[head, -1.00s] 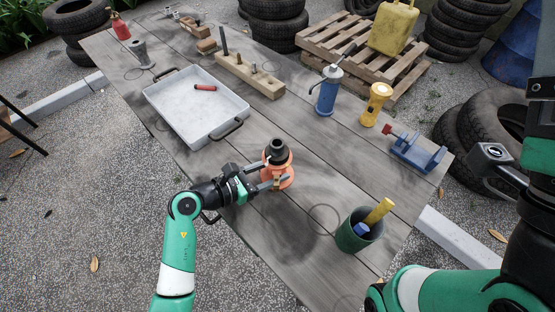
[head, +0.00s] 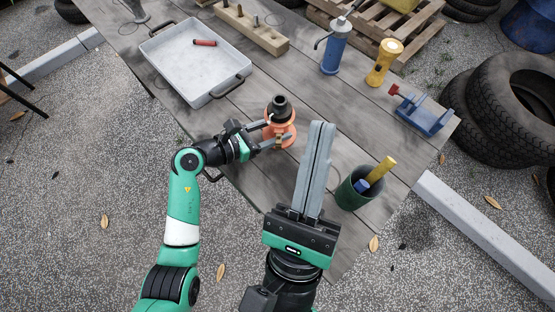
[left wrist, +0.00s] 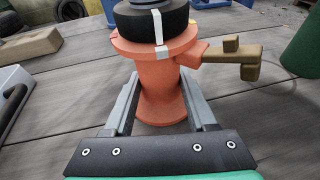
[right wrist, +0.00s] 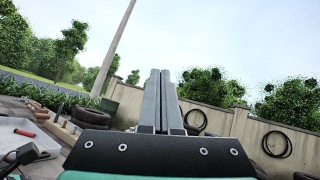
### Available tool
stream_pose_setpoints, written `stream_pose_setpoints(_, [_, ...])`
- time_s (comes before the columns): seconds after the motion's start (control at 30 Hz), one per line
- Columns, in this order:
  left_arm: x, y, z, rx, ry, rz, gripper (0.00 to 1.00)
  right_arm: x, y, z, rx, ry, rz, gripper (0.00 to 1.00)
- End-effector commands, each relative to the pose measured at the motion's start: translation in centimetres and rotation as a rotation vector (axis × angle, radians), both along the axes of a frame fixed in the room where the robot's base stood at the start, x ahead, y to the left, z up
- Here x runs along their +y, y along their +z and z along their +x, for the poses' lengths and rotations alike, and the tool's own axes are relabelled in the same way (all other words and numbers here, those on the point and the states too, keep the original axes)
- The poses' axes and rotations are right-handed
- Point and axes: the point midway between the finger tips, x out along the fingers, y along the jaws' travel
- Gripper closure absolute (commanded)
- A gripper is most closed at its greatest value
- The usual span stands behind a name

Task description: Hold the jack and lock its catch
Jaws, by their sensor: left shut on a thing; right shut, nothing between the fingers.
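The jack (head: 283,135) is an orange spool-shaped body with a black top, standing upright on the table. My left gripper (head: 273,133) is shut on the jack's body from the left. In the left wrist view the jack (left wrist: 160,90) stands between my left fingers, with a white mark on its black collar. A brass-coloured catch (left wrist: 236,58) sticks out to the right from an orange lug on the jack. My right gripper (head: 322,126) is shut and empty, raised in front of the table, right of the jack. In the right wrist view its fingers (right wrist: 161,75) are together, pointing at sky and wall.
A green cup (head: 352,192) with a yellow and a blue item stands right of my right gripper. A white tray (head: 172,100), a wooden block (head: 262,35), a blue pump can (head: 334,50), a yellow flashlight (head: 382,65) and a blue vise (head: 425,115) stand farther back.

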Motion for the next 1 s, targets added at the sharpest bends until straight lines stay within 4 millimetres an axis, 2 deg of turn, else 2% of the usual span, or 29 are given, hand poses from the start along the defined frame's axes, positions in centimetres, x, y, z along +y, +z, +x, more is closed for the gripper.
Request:
stream_pose_setpoints(0.03, [0.0, 0.0, 0.0, 0.001, 0.0, 0.001, 0.74, 1.2, -4.3, 0.6, 0.137, 0.088, 0.088, 1.0])
stream_pose_setpoints(0.1, [0.0, 0.0, 0.0, 0.001, 0.0, 0.001, 0.74, 2.3, -9.8, 1.0, 0.316, 0.166, 0.198, 1.0])
stream_pose_setpoints(0.2, [0.0, 0.0, 0.0, 0.001, 0.0, 0.001, 0.74, 3.6, -16.3, 0.4, 0.527, 0.222, 0.298, 1.0])
stream_pose_setpoints(0.3, [0.0, 0.0, 0.0, 0.001, 0.0, 0.001, 0.74, 4.2, -20.7, -0.5, 0.669, 0.241, 0.354, 1.0])
stream_pose_setpoints(0.33, [0.0, 0.0, 0.0, 0.001, 0.0, 0.001, 0.74, 4.4, -21.6, -0.8, 0.698, 0.242, 0.362, 1.0])
stream_pose_setpoints(0.4, [0.0, 0.0, 0.0, 0.001, 0.0, 0.001, 0.74, 4.5, -22.9, -1.2, 0.742, 0.243, 0.378, 1.0])
stream_pose_setpoints(0.47, [0.0, -0.1, 0.0, 0.001, 0.0, 0.001, 0.74, 4.6, -23.4, -1.3, 0.759, 0.244, 0.385, 1.0])
stream_pose_setpoints(0.77, [0.0, -0.1, 0.0, 0.001, -0.001, 0.001, 0.74, 4.5, -23.4, -1.2, 0.76, 0.241, 0.386, 1.0])
stream_pose_setpoints(0.87, [0.0, -0.1, 0.0, 0.001, -0.001, 0.001, 0.74, 4.5, -23.5, -0.7, 0.759, 0.24, 0.385, 1.0])
stream_pose_setpoints(1.0, [0.0, -0.1, 0.0, 0.001, -0.001, 0.001, 0.74, 4.3, -23.6, 1.3, 0.758, 0.236, 0.387, 1.0])
